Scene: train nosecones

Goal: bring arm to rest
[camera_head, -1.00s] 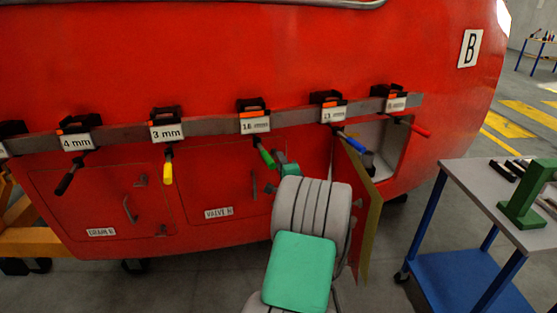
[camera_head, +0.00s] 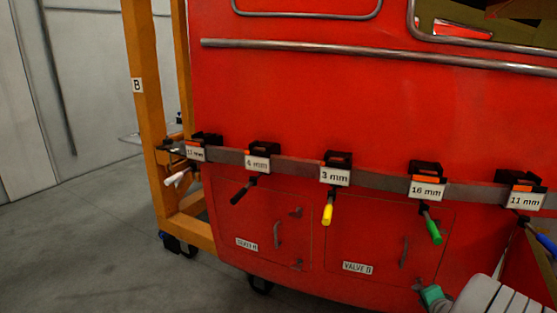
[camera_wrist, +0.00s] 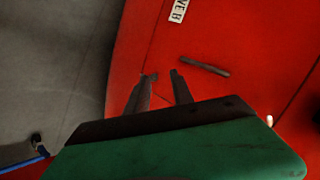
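My gripper (camera_wrist: 161,78) shows in the wrist view with its two dark fingers apart and nothing between them. It is in front of the red train nosecone (camera_wrist: 240,30), near a dark door handle (camera_wrist: 204,67); I cannot tell the exact distance. In the head view my arm shows only at the lower right corner, in front of the red nosecone (camera_head: 300,100). Its teal part is near the valve door (camera_head: 350,235). The fingers cannot be made out in the head view.
A grey rail (camera_head: 300,171) carries several labelled clamps with coloured handles, including a yellow-handled 3 mm one (camera_head: 328,208) and a green-handled 16 mm one (camera_head: 432,228). An orange frame (camera_head: 147,110) stands at the left. The floor (camera_head: 80,240) at the left is clear.

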